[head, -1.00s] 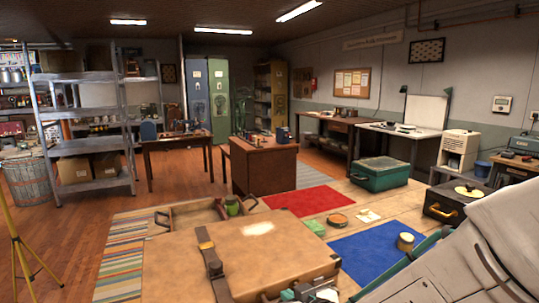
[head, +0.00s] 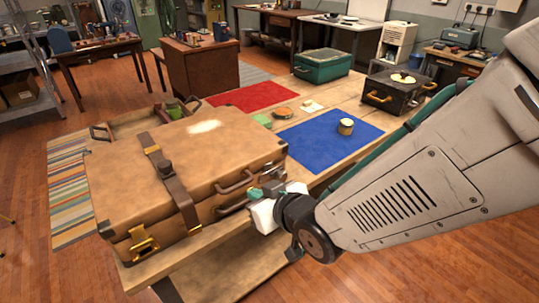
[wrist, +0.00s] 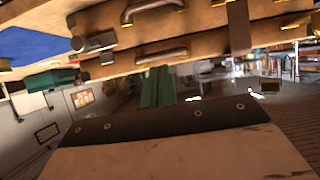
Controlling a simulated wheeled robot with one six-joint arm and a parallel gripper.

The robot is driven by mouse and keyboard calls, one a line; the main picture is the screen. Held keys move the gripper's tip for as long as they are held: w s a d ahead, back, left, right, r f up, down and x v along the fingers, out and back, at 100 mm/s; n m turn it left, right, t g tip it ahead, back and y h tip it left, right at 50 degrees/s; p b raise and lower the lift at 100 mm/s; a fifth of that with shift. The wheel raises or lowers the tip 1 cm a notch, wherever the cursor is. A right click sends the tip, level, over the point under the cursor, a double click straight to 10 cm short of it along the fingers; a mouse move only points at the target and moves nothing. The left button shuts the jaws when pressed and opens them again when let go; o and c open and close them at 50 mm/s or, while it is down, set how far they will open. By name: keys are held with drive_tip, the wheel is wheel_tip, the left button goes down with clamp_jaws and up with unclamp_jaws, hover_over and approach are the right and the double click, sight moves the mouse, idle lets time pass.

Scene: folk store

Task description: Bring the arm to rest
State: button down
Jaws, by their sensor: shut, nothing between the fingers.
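My arm reaches in from the right in the head view and ends low beside the front of a large brown suitcase. My gripper (head: 256,193) has teal fingers and is near the suitcase's handle side; I cannot tell whether it touches. In the wrist view the green fingers (wrist: 157,88) are together with nothing between them. The suitcase (head: 105,182) lies closed on the table, with a dark strap across it; its handles and side (wrist: 205,38) fill the top of the wrist view.
The wooden table (head: 185,248) also holds a blue mat (head: 318,146) with a small tin (head: 345,126), a red mat (head: 262,93), a green case (head: 322,65) and a black case (head: 385,103). Open wooden floor (head: 410,265) lies in front, below my arm.

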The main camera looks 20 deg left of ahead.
drive_tip(key=s+d+f+g+h, duration=0.2)
drive_tip(key=s+d+f+h, duration=0.15)
drive_tip(key=d+f, duration=0.35)
drive_tip(key=w+d+r+m+g+h, duration=0.1)
drive_tip(key=d+h, duration=0.2)
drive_tip(key=d, duration=0.3)
drive_tip(key=w+d+r+m+h, duration=0.1)
drive_tip(key=d+m+h, duration=0.1)
drive_tip(key=d, duration=0.5)
drive_tip(key=s+d+r+m+h, duration=0.1)
drive_tip(key=s+d+r+m, duration=0.2)
drive_tip(key=d+r, duration=0.3)
drive_tip(key=s+d+r+m+g+h, duration=0.1)
drive_tip(key=s+d+r+m, duration=0.2)
drive_tip(key=d, duration=0.9)
drive_tip(key=s+d+r+m+h, duration=0.1)
drive_tip(key=s+d+r+m, duration=0.2)
drive_tip(key=d+r, duration=0.5)
drive_tip(key=shift+d+r+g, duration=0.3)
drive_tip(key=shift+d+r, duration=0.1)
drive_tip(key=shift+d, duration=0.25)
drive_tip(key=shift+a, duration=0.1)
